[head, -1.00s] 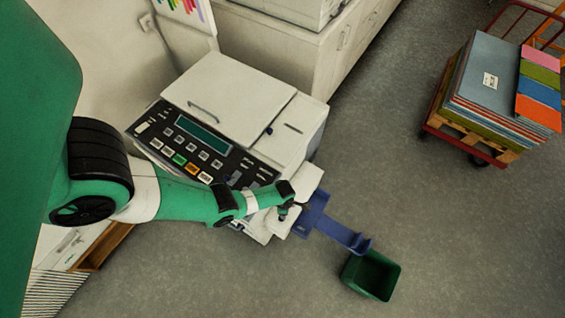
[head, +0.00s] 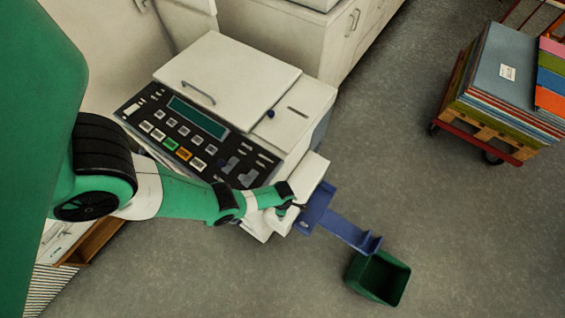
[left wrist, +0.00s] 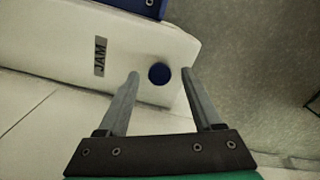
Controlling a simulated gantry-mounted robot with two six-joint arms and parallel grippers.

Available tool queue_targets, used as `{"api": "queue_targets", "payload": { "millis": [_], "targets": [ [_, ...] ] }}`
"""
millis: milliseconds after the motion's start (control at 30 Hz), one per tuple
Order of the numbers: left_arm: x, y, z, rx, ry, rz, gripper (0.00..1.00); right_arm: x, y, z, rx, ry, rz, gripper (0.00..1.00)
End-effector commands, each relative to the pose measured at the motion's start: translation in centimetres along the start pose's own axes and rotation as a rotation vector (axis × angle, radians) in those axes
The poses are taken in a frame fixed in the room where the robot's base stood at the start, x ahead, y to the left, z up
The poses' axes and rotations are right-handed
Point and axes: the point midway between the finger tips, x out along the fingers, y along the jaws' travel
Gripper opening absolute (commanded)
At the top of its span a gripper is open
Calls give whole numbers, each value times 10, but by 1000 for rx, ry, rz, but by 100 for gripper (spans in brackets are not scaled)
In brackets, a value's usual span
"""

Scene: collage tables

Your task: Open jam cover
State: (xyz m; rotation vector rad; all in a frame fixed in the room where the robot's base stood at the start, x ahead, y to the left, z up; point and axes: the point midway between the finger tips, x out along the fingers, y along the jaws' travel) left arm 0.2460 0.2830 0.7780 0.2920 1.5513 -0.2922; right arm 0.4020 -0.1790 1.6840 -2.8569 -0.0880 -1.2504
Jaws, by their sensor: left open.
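The jam cover (left wrist: 75,40) is a white panel with a grey JAM label (left wrist: 100,57) and a round dark blue knob (left wrist: 159,74) in the left wrist view. My left gripper (left wrist: 161,76) is open, with one finger on each side of the knob in the picture; I cannot tell whether the fingertips reach its depth. In the head view my left gripper (head: 290,205) is at the white front-right part of the copier (head: 225,75), and my arm hides the knob there. My right gripper is not in view.
A blue tray (head: 345,229) sticks out from the copier above a green bin (head: 378,278) on the floor. A red trolley with a pallet (head: 486,130) of coloured boards (head: 500,75) stands at the upper right. The grey floor between is clear.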

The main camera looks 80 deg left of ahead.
Motion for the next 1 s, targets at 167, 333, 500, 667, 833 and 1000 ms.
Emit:
{"api": "queue_targets", "payload": {
  "millis": [167,333,500,667,833,1000],
  "targets": [
    [5,0,0,0,0,0,67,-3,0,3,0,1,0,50],
    [4,0,0,0,0,0,61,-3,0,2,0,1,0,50],
    [4,0,0,0,0,0,31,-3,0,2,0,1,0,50],
    [4,0,0,0,0,0,2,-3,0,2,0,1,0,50],
    [4,0,0,0,0,0,0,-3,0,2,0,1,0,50],
    [4,0,0,0,0,0,0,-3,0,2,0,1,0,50]
  ]
}}
